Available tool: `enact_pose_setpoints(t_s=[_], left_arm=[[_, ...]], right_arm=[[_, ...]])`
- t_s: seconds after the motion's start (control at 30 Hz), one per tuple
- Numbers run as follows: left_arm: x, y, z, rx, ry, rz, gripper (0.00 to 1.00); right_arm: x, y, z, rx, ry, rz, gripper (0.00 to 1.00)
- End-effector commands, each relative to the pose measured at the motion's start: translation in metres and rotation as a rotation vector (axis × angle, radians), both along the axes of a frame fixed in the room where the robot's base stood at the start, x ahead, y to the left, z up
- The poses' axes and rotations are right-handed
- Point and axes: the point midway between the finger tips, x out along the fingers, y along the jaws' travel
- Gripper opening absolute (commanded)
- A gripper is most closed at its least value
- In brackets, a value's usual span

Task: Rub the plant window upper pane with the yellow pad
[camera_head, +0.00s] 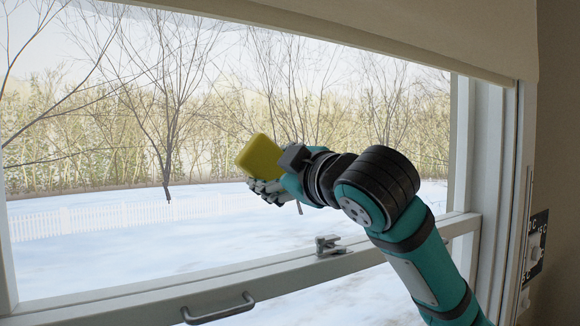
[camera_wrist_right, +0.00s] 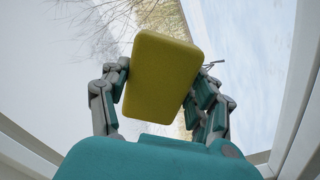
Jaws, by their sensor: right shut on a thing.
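The yellow pad (camera_head: 260,157) is held up in front of the window's upper pane (camera_head: 110,215). My right gripper (camera_head: 268,184) is shut on the pad, with the arm reaching in from the lower right. In the right wrist view the pad (camera_wrist_right: 162,78) sits tilted between the two fingers of the gripper (camera_wrist_right: 160,95). I cannot tell whether the pad touches the glass. My left gripper is not in view.
A window rail with a metal latch (camera_head: 328,246) and a pull handle (camera_head: 218,309) runs below the upper pane. The window frame (camera_head: 490,150) stands at the right, and a pale blind (camera_head: 400,35) hangs across the top. Snow and bare trees lie outside.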

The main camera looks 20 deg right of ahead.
Motion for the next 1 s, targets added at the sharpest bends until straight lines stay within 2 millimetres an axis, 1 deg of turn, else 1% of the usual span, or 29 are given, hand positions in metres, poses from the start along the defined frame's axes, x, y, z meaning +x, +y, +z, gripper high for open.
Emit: enact_pose_setpoints(t_s=[0.07, 0.33, 0.6, 0.7, 0.87, 1.0], left_arm=[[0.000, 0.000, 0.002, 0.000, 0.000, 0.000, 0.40], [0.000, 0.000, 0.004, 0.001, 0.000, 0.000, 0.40], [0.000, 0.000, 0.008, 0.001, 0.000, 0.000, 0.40], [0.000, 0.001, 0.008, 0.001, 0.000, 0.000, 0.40], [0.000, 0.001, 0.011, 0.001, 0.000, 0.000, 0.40], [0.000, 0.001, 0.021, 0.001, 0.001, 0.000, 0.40]], right_arm=[[-0.001, 0.007, 0.001, -0.001, 0.001, 0.003, 0.36], [-0.003, 0.017, 0.000, -0.001, 0.000, 0.003, 0.36], [-0.008, 0.041, 0.000, -0.001, 0.001, 0.005, 0.36], [-0.009, 0.046, 0.000, -0.001, 0.001, 0.002, 0.36], [-0.010, 0.048, 0.003, 0.000, 0.000, 0.001, 0.36], [-0.009, 0.047, 0.015, 0.000, -0.001, 0.001, 0.36]])
